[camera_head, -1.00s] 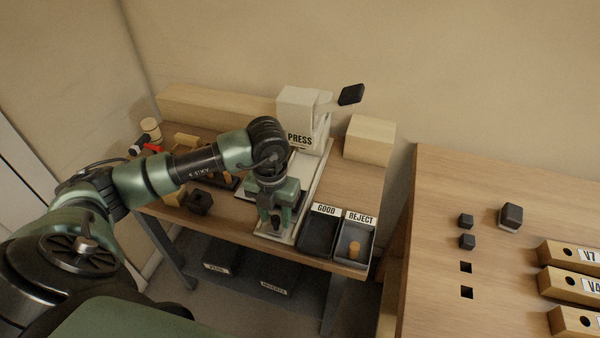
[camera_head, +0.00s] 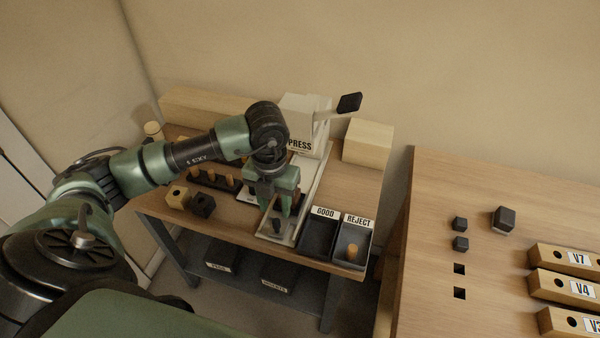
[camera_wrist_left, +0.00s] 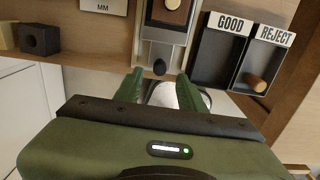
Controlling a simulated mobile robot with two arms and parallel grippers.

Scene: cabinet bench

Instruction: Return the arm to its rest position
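My left arm reaches in from the left over the bench. Its gripper (camera_head: 283,207) points down above the front of the press base. In the left wrist view the two green fingers (camera_wrist_left: 160,92) are apart with nothing held between them. A black knob (camera_wrist_left: 160,66) at the front of the press slide lies just beyond the fingertips, apart from them. It also shows in the head view (camera_head: 277,226). The white press (camera_head: 302,115) stands behind, its black-ended lever (camera_head: 349,103) sticking out to the right. My right gripper is in neither view.
A GOOD bin (camera_head: 319,236) looks empty; a REJECT bin (camera_head: 366,252) holds a wooden peg (camera_head: 352,252). Wooden (camera_head: 177,197) and black (camera_head: 203,205) blocks and a row of pegs (camera_head: 216,178) lie left of the gripper. A wooden block (camera_head: 368,141) stands right of the press.

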